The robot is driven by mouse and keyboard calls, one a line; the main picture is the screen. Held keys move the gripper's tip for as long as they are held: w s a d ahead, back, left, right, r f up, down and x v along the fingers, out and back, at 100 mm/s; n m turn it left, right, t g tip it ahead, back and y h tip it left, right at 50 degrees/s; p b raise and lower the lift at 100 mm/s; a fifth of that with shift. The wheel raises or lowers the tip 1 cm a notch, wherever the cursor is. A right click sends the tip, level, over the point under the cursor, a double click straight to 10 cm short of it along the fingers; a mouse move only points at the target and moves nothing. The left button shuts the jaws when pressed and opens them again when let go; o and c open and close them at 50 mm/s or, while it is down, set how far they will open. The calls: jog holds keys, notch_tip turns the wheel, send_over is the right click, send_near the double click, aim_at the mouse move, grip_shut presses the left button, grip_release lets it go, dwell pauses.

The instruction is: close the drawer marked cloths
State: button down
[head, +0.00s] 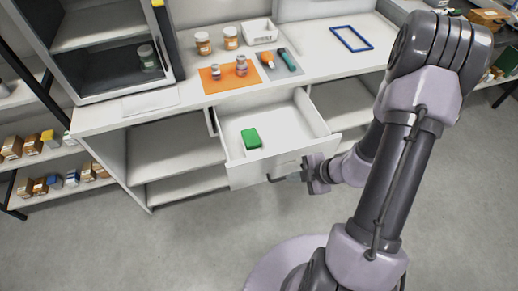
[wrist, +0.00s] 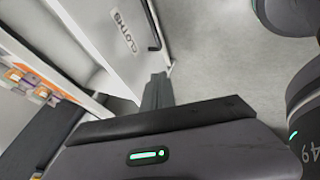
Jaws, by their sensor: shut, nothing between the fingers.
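The drawer marked cloths (head: 238,176) stands pulled out below the table, with a green block (head: 251,138) lying inside it. Its label reads CLOTHS on the drawer front (wrist: 121,37) in the wrist view, where a dark bar handle (wrist: 152,22) also shows. My gripper (head: 303,173) is at the right part of the drawer front, close to the handle. In the wrist view its shut fingers (wrist: 157,92) are beside the drawer front. I cannot tell whether they touch it. Nothing is held.
The white table (head: 190,97) above carries an orange mat (head: 214,85) with small jars, a white basket (head: 259,31) and a blue frame (head: 351,38). Open shelves (head: 175,153) flank the drawer. The grey floor (head: 190,235) in front is clear.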

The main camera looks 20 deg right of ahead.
aim_at(274, 181)
jog(key=shift+m, duration=0.7)
jog(key=b+x, duration=0.2)
jog(key=x, duration=0.2)
jog(key=d+b+x, duration=0.1)
jog(key=b+x, duration=0.1)
jog(key=x, duration=0.2)
jog(key=w+b+x, duration=0.1)
jog(key=b+x, duration=0.1)
jog(key=x, duration=0.2)
jog(key=shift+w+d+f, duration=0.1)
jog(key=shift+d, duration=0.1)
jog(key=shift+w, duration=0.65)
